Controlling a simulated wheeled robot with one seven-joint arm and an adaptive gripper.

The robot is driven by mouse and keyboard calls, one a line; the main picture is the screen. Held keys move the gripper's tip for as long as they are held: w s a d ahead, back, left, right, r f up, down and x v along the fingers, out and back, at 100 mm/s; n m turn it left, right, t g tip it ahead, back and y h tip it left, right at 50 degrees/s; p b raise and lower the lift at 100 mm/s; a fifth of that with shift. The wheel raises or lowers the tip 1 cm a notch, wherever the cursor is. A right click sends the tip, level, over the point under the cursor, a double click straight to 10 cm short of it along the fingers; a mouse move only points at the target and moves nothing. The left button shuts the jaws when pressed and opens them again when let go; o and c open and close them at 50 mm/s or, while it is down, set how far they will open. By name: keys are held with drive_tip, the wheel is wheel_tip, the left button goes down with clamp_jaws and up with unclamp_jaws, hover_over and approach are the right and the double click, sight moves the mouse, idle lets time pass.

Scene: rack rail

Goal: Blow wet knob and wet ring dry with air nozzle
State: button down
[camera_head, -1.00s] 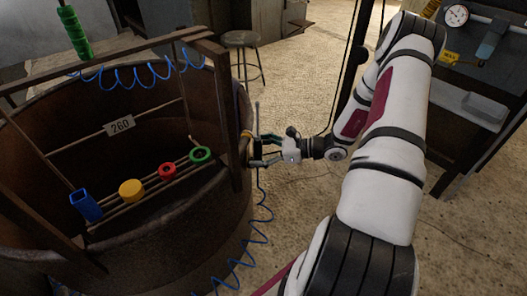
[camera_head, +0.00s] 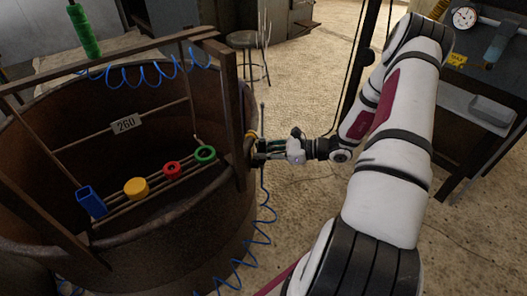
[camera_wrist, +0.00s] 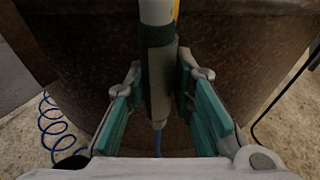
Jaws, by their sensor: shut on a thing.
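The air nozzle (camera_wrist: 158,70) is a grey cylinder with a dark band, hanging upright at the outer side of the rusty tub. My gripper (camera_head: 262,149) is shut on it. In the wrist view its teal fingers (camera_wrist: 160,105) stand on both sides of the nozzle. On the rack rail in the tub sit a yellow knob-like cylinder (camera_head: 136,188), a red ring (camera_head: 172,169) and a green ring (camera_head: 205,154). I cannot tell which of them are wet.
The rusty tub (camera_head: 150,247) has a wooden frame (camera_head: 238,120) with a sign "260". A blue square tube (camera_head: 91,202) is at the rail's left end. A coiled blue hose (camera_head: 262,225) hangs outside the tub. A stool (camera_head: 249,42) stands behind; a bench (camera_head: 475,105) is at right.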

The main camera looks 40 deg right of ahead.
sight(263, 141)
drive_tip(key=shift+r, duration=0.15)
drive_tip(key=shift+r+p, duration=1.15)
drive_tip(key=shift+r, duration=0.2)
drive_tip(key=shift+w+r+p, duration=0.2)
drive_tip(key=shift+r+p, duration=0.15)
drive_tip(key=shift+r, duration=0.3)
drive_tip(key=shift+s+d+r, duration=0.15)
drive_tip(key=shift+s+d, duration=0.35)
drive_tip(key=s+d, duration=0.4)
drive_tip(key=s, duration=0.1)
drive_tip(key=shift+s+d+f+p, duration=0.15)
drive_tip(key=shift+f+p, duration=0.15)
drive_tip(key=shift+p, duration=0.1)
